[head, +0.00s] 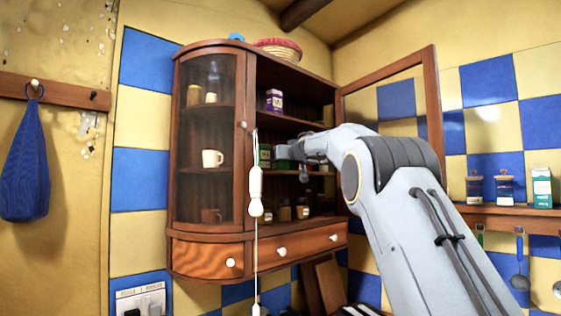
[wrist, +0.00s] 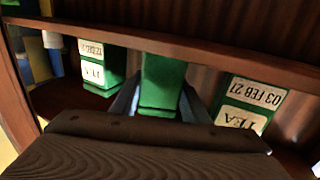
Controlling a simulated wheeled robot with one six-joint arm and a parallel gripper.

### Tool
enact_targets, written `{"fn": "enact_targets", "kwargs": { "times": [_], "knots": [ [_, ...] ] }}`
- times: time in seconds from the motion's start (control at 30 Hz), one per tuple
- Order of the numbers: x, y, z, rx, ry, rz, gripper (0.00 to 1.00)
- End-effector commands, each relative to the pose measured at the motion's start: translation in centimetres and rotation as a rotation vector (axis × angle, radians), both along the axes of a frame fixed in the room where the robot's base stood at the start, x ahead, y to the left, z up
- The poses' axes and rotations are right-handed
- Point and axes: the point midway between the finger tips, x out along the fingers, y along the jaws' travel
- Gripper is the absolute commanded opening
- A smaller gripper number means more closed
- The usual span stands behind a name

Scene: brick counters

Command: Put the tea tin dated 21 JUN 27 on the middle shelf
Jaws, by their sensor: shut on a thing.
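My gripper (head: 288,152) reaches into the open wooden cabinet at middle-shelf height. In the wrist view, its two fingers (wrist: 160,104) are closed on the sides of a green tin (wrist: 161,82). No date shows on the held tin's visible face. A green tea tin marked 03 FEB 27 (wrist: 250,103) stands on the right in that view. Another green tea tin (wrist: 101,70) stands on the left, its date only partly readable. Their lettering appears upside down. The middle shelf (head: 318,173) is partly hidden by my arm; a green tin (head: 264,155) shows there in the head view.
A purple tin (head: 274,100) stands on the upper shelf and small jars (head: 302,212) on the bottom one. The glass door (head: 434,110) is swung open to the right, close to my arm. A white cord pull (head: 255,192) hangs before the cabinet. A mug (head: 212,158) sits behind curved glass.

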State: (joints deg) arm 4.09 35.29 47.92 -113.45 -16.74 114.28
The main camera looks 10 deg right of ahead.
Motion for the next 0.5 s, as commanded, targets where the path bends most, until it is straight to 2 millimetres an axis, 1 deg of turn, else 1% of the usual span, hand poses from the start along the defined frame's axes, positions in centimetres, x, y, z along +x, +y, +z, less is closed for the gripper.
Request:
{"fn": "enact_targets", "kwargs": {
  "times": [0.1,0.23,0.27,0.3,0.37,0.5],
  "knots": [
    [-0.05,-0.01,0.18,0.0,-0.001,0.0,0.13],
    [-0.04,0.0,-0.11,0.001,-0.001,0.0,0.13],
    [-0.03,0.0,-0.13,0.001,-0.001,0.0,0.44],
    [-0.04,0.0,-0.1,0.001,-0.001,0.0,0.51],
    [-0.03,0.0,-0.1,0.001,-0.001,0.0,0.6],
    [-0.03,0.0,-0.1,0.001,-0.001,0.0,0.6]
  ]
}}
